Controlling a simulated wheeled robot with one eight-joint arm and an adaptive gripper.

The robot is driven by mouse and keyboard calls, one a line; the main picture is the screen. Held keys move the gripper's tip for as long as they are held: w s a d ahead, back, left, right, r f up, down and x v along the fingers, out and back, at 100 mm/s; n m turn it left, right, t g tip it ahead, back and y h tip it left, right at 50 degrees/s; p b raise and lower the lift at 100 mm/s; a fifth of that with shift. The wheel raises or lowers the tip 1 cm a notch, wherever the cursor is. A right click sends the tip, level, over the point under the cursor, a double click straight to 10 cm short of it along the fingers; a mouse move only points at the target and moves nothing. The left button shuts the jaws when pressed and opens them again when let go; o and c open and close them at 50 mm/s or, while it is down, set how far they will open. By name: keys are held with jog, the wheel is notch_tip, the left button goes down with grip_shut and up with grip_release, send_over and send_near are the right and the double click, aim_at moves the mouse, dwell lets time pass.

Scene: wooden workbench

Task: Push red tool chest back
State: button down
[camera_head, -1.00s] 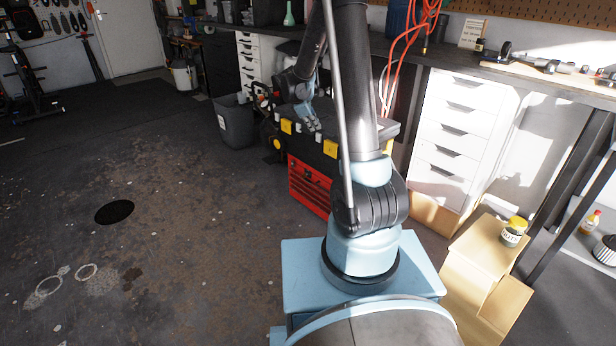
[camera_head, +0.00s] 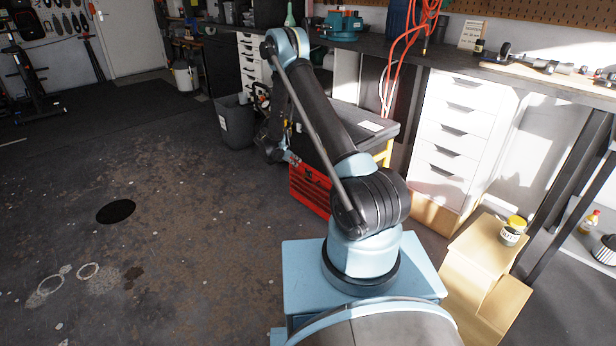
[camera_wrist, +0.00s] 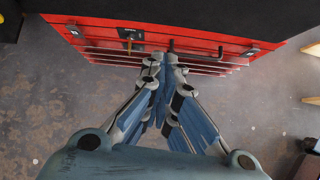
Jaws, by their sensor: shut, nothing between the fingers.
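In the wrist view the red front (camera_wrist: 95,32) with latches and drawer edges spans the top. My gripper (camera_wrist: 162,60) is shut and empty, its fingertips close before the chest front; I cannot tell whether they touch.
A grey bin (camera_head: 235,122) stands left of the chest. White drawers (camera_head: 458,135) stand to its right under the workbench (camera_head: 440,58). A wooden step (camera_head: 487,250) holding a yellow-lidded jar (camera_head: 513,232) is at the right. Open floor lies to the left.

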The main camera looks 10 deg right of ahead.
notch_tip(320, 180, down, 4)
jog(key=a+n, duration=0.1)
send_near(315, 176)
notch_tip(315, 176, down, 3)
jog(key=s, duration=0.1)
jog(key=shift+w+d+f, duration=0.1)
jog(key=shift+w+d, duration=1.15)
